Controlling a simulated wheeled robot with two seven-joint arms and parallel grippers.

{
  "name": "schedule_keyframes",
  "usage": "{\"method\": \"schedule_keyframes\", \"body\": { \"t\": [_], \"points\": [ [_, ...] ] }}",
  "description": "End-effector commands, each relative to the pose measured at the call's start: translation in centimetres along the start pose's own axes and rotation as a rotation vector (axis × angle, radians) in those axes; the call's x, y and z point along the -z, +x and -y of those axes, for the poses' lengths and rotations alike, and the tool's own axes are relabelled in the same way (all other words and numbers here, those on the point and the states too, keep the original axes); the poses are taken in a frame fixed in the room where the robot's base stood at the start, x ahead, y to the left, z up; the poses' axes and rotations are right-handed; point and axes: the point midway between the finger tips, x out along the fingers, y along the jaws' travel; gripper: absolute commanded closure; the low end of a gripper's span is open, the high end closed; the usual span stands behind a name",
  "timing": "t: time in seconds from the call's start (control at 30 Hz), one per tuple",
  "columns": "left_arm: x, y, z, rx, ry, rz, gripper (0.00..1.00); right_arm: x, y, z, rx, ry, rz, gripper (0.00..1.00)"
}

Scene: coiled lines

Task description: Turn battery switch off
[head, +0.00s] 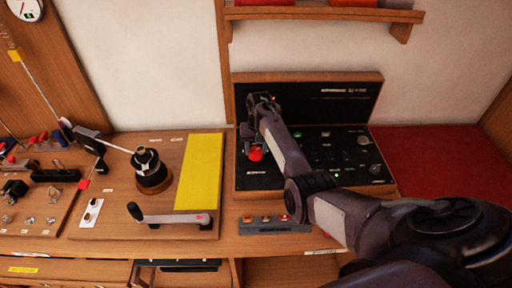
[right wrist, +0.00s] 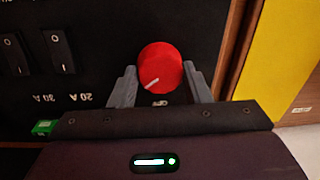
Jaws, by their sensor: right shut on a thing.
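The battery switch is a round red knob (head: 255,153) low on the left of a black switch panel (head: 300,180). My right arm reaches over the panel, and my right gripper (head: 250,143) is at the knob. In the right wrist view the red knob (right wrist: 160,66) sits between the two grey fingers of the right gripper (right wrist: 160,84), one on each side, shut on it. A white mark on the knob slants toward the lower left in that view. A small label below the knob is partly hidden. My left gripper is not in view.
Rocker switches (right wrist: 61,52) and a green-lit part (right wrist: 44,127) are near the knob. A yellow sheet (head: 201,171), a winch drum (head: 152,170) and a crank handle (head: 172,218) lie left of the panel. A small button box (head: 270,224) stands in front. A shelf (head: 320,14) hangs above.

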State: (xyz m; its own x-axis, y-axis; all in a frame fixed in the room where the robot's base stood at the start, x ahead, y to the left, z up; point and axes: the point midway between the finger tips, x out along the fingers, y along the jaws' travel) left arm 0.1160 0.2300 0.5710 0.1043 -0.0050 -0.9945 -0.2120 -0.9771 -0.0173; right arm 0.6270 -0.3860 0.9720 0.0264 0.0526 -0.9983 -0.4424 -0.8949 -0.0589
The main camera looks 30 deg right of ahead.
Motion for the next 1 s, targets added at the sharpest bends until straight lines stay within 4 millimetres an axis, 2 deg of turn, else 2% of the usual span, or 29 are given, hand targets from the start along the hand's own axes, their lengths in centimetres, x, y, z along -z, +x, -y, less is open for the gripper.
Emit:
{"method": "schedule_keyframes", "body": {
  "t": [0.23,0.6,1.0],
  "points": [
    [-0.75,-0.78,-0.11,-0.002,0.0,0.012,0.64,0.05,-0.13,0.0,0.0,-0.218,0.013,0.79],
    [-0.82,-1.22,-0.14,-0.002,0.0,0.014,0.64,0.09,-0.05,0.08,0.0,-0.561,0.033,0.79],
    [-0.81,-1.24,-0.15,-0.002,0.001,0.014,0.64,0.11,0.0,0.15,0.0,-0.815,0.047,0.79]
  ]
}}
